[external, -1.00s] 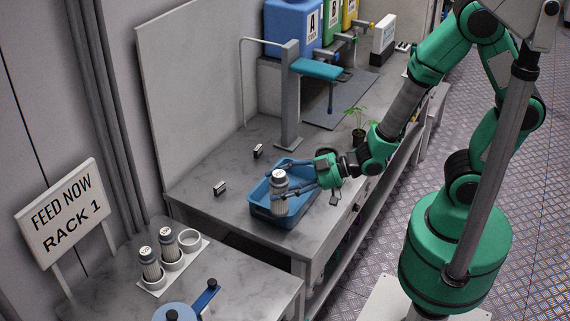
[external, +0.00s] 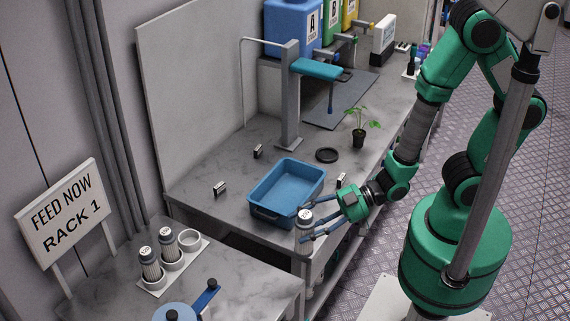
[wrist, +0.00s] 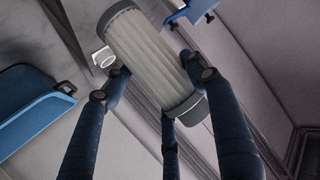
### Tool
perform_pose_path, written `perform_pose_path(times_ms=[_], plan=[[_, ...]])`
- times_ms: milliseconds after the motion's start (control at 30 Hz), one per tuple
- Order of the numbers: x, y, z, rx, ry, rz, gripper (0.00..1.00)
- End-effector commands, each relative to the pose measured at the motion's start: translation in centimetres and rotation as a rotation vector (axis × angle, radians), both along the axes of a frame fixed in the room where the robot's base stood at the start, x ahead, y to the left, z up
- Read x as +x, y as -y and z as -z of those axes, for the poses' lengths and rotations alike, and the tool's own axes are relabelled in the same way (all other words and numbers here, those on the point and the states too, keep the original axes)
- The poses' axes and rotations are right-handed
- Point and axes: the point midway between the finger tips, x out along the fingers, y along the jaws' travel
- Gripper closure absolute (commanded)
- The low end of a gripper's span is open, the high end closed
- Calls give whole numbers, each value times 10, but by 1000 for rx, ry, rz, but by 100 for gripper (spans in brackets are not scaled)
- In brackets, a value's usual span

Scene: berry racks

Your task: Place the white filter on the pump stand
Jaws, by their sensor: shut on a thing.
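The white filter (wrist: 150,62) is a pleated white cylinder with grey end caps. My gripper (external: 318,229) is shut on it, and in the wrist view dark blue fingers close around it. In the external view the held filter (external: 305,238) is upright at the front edge of the bench, just in front of the blue tray, and fingers partly cover it. On the left table is a white stand (external: 205,246) with round holders. Two similar filters (external: 150,265) sit in two of them, and the holder (external: 190,238) at the right end is empty.
The empty blue tray (external: 262,213) stands on the bench; its rim also shows in the wrist view (wrist: 40,122). A blue-handled device (external: 175,312) is on the left table. A potted plant (external: 359,134) and a black disc (external: 327,155) are farther back. A gap separates bench and table.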

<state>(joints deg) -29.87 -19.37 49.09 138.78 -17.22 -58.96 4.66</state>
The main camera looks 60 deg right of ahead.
Motion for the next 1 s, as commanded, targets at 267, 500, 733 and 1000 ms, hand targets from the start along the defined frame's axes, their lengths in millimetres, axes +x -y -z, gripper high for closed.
perform_pose_path(times_ms=[267,500,733,1000], plan=[[-1,1,52,-3,-6,1,75],[0,0,85,0,-1,1,75],[0,0,96,1,0,1,75],[0,0,96,0,1,1,75]])
